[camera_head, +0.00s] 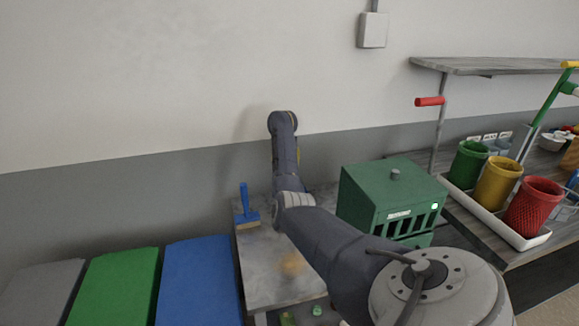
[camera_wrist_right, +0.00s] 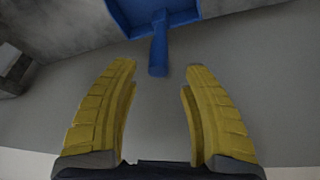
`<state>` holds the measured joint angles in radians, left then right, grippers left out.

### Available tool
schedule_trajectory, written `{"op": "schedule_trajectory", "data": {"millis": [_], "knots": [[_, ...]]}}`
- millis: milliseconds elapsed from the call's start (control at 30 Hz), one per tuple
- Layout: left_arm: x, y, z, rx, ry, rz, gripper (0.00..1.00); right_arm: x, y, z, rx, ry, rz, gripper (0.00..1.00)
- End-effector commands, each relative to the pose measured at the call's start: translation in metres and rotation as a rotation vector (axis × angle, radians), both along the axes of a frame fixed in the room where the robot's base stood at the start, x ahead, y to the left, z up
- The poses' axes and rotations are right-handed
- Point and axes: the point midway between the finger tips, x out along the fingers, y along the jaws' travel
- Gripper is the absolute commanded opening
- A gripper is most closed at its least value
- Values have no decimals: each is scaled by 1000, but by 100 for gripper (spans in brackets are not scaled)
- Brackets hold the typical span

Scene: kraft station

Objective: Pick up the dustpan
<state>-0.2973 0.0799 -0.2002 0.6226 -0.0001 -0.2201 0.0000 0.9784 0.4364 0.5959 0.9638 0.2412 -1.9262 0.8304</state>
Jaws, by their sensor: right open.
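The blue dustpan (camera_wrist_right: 178,14) shows at the top of the right wrist view, its pan cut off by the frame edge. Its handle (camera_wrist_right: 158,50) points down toward my right gripper (camera_wrist_right: 160,68). The yellow fingers are open, one on each side of the handle's end. I see no finger touching it, and the depth between them is hard to judge. My left gripper is not in view.
Grey, green and blue bins (camera_head: 200,280) are at lower left. Colored cups (camera_head: 497,183) stand in a white tray at right.

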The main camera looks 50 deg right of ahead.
Motion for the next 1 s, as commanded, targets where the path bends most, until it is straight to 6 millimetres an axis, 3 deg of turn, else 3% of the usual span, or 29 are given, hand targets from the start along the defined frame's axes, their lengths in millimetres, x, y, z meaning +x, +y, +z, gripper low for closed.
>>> {"op": "schedule_trajectory", "data": {"millis": [133,467,700,1000], "knots": [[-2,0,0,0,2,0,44,3,-6,-16,0,2,0,46],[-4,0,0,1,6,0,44,5,-11,-30,-1,2,-1,46],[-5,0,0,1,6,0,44,8,-20,-57,0,3,-1,46],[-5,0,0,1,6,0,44,13,-26,-72,-1,1,1,46]]}}
